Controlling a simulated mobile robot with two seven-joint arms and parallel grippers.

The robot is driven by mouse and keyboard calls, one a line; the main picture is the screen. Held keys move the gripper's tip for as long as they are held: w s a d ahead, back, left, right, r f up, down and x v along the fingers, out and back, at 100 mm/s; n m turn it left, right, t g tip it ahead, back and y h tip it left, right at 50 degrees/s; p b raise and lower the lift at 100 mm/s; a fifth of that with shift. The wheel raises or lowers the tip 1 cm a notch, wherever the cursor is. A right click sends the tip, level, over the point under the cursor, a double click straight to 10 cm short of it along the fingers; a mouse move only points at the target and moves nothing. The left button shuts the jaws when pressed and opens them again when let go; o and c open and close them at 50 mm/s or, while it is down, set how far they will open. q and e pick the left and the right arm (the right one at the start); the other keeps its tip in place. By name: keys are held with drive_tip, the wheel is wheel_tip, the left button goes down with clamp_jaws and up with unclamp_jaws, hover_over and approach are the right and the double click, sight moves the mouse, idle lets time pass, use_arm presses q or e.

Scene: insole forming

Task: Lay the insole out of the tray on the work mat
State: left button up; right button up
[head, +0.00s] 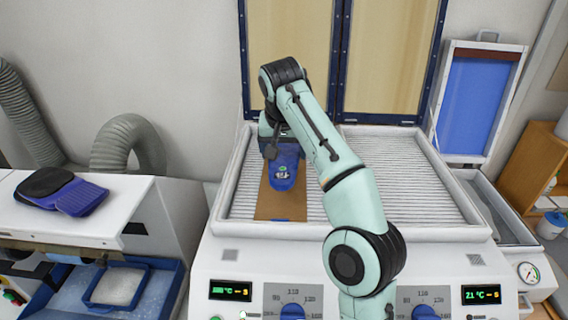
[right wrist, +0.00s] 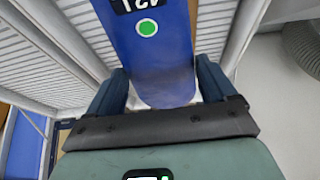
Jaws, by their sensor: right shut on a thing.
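A blue insole (head: 284,172) with a green dot and a dark label hangs from my right gripper (head: 273,148) in the head view. The right gripper is shut on it; in the right wrist view the insole (right wrist: 150,50) runs up from between the two dark blue fingers (right wrist: 162,92). The insole is in front of a flat brown sheet (head: 281,205) on a white slatted bed; whether they touch I cannot tell. I cannot tell which thing is the work mat. My left gripper is not in view.
The white slatted bed (head: 420,185) is clear to the right of my arm. Dark blue insole-like pieces (head: 75,195) lie on a white bench at left. A blue bin (head: 165,290) stands below it. A framed blue panel (head: 474,105) leans at the back right.

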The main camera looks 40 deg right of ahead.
wheel_tip(320, 180, up, 2)
drive_tip(key=shift+w+d, duration=0.1)
drive_tip(key=shift+w, duration=0.05)
drive_tip(key=shift+r, duration=0.35)
